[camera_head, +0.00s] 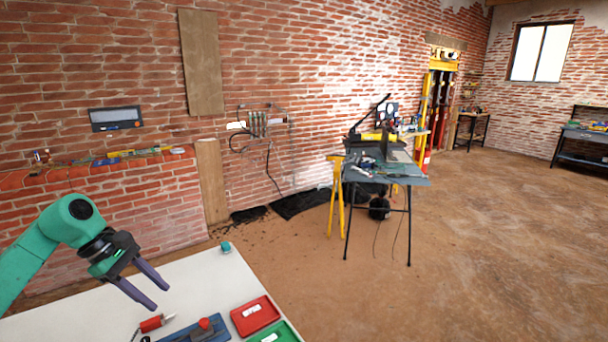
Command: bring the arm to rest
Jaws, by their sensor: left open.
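My left arm (40,252) is green and comes in from the left edge, bent at a raised joint. My left gripper (160,297) has two dark fingers that point down and to the right. They stand apart with nothing between them. The gripper is over the white table (190,275); its exact height above the top is hard to tell. My right gripper is not in the picture.
On the table are a small teal object (226,247), a red-handled tool (152,323), a blue block with a red knob (203,326), a red tray (254,316) and a green tray (276,334). A brick wall (130,190) stands behind. A cluttered workbench (400,172) stands beyond.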

